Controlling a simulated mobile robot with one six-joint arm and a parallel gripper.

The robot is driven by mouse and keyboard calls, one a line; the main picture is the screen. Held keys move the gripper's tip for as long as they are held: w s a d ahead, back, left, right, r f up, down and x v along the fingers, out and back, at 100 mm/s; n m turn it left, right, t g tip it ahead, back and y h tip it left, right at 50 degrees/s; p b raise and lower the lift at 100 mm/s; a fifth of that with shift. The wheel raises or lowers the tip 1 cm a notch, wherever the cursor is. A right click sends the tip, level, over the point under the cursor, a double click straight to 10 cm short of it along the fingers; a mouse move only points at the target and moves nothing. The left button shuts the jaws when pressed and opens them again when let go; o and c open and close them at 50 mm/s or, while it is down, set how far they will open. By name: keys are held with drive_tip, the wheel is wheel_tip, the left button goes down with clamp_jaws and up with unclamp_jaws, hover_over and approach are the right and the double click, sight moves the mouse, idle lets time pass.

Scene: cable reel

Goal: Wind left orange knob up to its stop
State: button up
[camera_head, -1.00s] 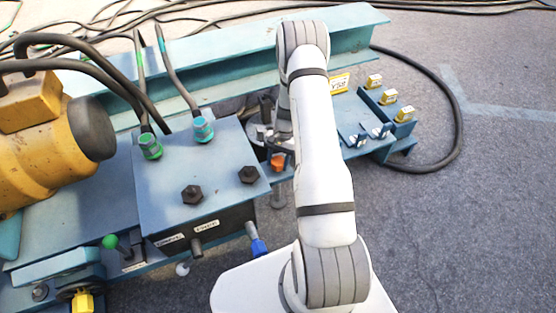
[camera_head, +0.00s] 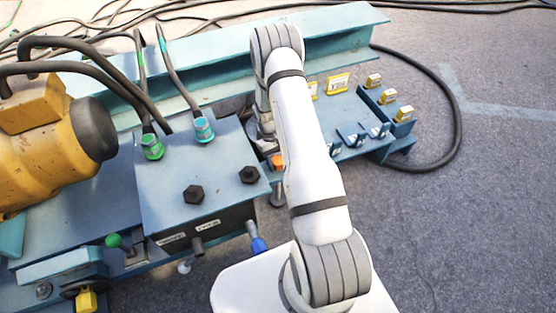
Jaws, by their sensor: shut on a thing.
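An orange knob (camera_head: 277,161) shows at the right side of the blue box, partly hidden by my arm. It is the only orange knob I can make out. My gripper (camera_head: 268,147) is at this knob, reaching down from behind my forearm. It is shut on the knob, but its fingertips are mostly hidden, so the exact grip is hard to see. How far the knob is wound cannot be read.
The blue box (camera_head: 165,205) with black bolts and two cable plugs stands left of my gripper. A blue-tipped handle (camera_head: 258,244) sticks out at its front. A blue beam (camera_head: 345,40) runs behind. Yellow-tagged blocks (camera_head: 388,97) stand to the right. Open floor lies at right.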

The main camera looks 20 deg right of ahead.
drive_tip(key=n+h, duration=0.1)
drive_tip(key=n, duration=0.2)
drive_tip(key=shift+n+t, duration=0.4)
drive_tip(key=shift+n+t+h+p, duration=0.4)
drive_tip(key=shift+n+h, duration=0.3)
drive_tip(key=shift+n, duration=1.3)
drive_tip(key=o, duration=1)
drive_tip(key=shift+c, duration=0.2)
wheel_tip(320, 180, up, 10)
drive_tip(key=p, duration=0.3)
drive_tip(key=shift+c, duration=0.2)
